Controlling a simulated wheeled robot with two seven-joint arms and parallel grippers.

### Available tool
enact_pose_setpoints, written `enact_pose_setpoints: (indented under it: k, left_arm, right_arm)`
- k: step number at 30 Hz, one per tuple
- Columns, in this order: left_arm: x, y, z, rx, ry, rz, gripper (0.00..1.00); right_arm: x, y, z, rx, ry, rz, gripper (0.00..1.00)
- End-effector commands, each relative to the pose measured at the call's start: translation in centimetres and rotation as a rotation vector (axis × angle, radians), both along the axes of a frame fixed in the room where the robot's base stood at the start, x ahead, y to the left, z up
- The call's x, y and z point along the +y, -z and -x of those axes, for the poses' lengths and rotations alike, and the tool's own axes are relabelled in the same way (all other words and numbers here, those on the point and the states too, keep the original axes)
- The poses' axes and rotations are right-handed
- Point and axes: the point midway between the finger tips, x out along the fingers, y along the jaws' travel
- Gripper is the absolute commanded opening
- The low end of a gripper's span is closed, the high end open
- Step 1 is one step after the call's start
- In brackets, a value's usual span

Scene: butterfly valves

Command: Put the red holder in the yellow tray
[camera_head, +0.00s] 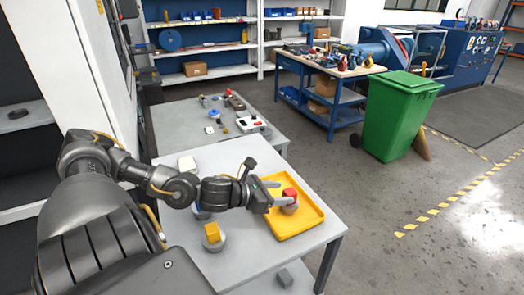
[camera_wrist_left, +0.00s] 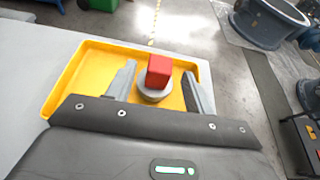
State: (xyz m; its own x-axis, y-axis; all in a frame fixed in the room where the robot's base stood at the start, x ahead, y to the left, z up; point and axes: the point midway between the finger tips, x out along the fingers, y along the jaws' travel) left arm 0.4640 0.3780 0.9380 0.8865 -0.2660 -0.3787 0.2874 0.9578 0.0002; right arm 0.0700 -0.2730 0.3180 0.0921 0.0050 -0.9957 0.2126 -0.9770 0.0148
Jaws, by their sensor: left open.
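The red holder (camera_head: 290,193) has a red block on a round grey base and stands upright inside the yellow tray (camera_head: 313,213). It also shows in the left wrist view (camera_wrist_left: 159,70), over the tray floor. My left gripper (camera_head: 279,201) is open, its two fingers on either side of the holder, with visible gaps between them and it in the wrist view. The yellow tray (camera_wrist_left: 66,85) surrounds both in the wrist view. My right gripper is not in view.
A yellow holder (camera_head: 212,233) on a grey base stands on the grey table (camera_head: 258,262), left of the tray. Another grey round base (camera_head: 202,214) is partly hidden by my arm. A green bin (camera_head: 395,115) stands beyond.

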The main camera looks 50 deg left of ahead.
Motion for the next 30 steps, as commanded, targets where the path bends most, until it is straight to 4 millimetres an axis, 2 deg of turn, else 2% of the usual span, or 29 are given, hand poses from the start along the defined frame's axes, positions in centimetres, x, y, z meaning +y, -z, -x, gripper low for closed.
enact_pose_setpoints:
  k: [3,13,18,30]
  left_arm:
    - [0.5,-0.4,1.9,0.007,0.006,-0.005,0.53]
    - [1.4,-2.1,5.1,0.004,0.006,0.001,0.53]
    - [1.6,-2.5,5.7,0.0,0.001,0.002,0.53]
    - [1.7,-2.5,5.8,-0.001,0.001,0.002,0.53]
  right_arm:
    - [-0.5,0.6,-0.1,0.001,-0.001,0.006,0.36]
    - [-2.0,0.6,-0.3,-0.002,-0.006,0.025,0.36]
    - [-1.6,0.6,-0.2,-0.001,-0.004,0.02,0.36]
    - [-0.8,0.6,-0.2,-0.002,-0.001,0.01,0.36]
